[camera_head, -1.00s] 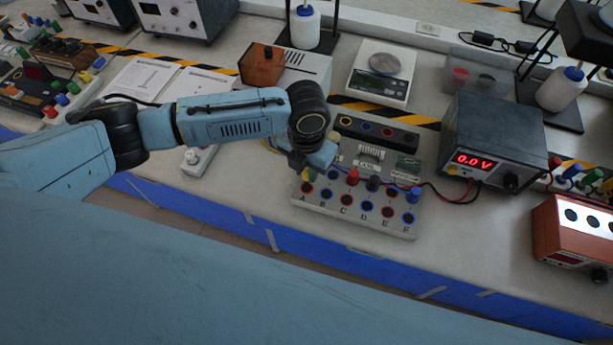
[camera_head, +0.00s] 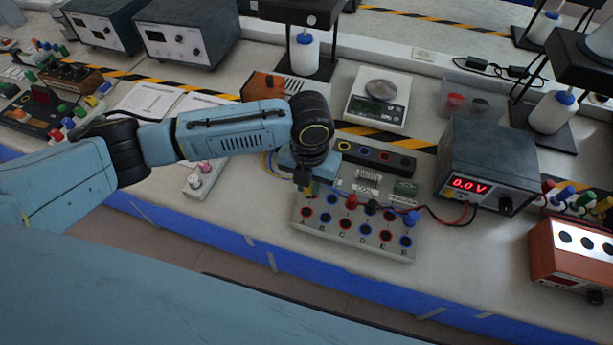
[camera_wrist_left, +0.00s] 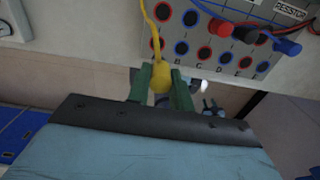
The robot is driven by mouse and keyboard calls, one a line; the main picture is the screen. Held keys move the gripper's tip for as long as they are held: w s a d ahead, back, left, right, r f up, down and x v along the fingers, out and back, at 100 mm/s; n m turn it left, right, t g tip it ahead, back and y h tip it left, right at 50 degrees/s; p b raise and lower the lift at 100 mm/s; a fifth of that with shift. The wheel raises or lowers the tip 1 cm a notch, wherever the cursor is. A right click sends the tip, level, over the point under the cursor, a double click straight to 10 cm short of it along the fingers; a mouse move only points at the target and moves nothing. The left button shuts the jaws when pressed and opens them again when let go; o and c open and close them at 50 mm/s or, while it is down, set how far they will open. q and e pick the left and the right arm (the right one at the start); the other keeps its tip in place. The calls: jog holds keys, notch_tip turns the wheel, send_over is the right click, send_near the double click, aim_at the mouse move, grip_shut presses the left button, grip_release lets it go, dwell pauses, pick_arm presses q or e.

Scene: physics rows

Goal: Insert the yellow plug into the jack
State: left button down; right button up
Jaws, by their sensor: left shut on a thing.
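My left gripper (camera_head: 305,182) is over the far left part of the jack board (camera_head: 340,243). Its fingers are shut on the yellow plug (camera_head: 308,189), which also shows between the green fingers in the left wrist view (camera_wrist_left: 161,79). A yellow cable (camera_wrist_left: 152,38) runs from the plug across the board. The board has two rows of red- and blue-ringed jacks with letters. In the wrist view the plug overlaps the board's front edge; whether it touches a jack cannot be told. My right gripper is not in view.
Red (camera_head: 351,201), black (camera_head: 371,207) and blue (camera_head: 411,217) plugs stand on the board. A power supply (camera_head: 490,160) reading 0.0 V is to its right. A scale (camera_head: 358,108) and a black socket strip (camera_head: 402,164) are behind. A small white box (camera_head: 205,178) is left.

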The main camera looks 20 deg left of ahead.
pick_arm(q)
jog(key=d+f+n+p, duration=0.1)
jog(key=d+n+p, duration=0.4)
jog(key=n, duration=1.2)
jog(key=d+n+p, duration=0.5)
jog(key=n, duration=1.1)
jog(key=f+b, duration=0.1)
jog(key=f, duration=0.1)
jog(key=f+b, duration=0.1)
jog(key=f, duration=0.1)
jog(key=f+b, duration=0.2)
jog(key=shift+a+f, duration=0.1)
jog(key=shift+a, duration=0.15)
jog(key=shift+f, duration=0.15)
jog(key=shift+f+p, duration=0.1)
jog(key=shift+p, duration=0.25)
jog(key=shift+f+b, duration=0.6)
jog(key=shift+f, duration=0.45)
dwell(0.6)
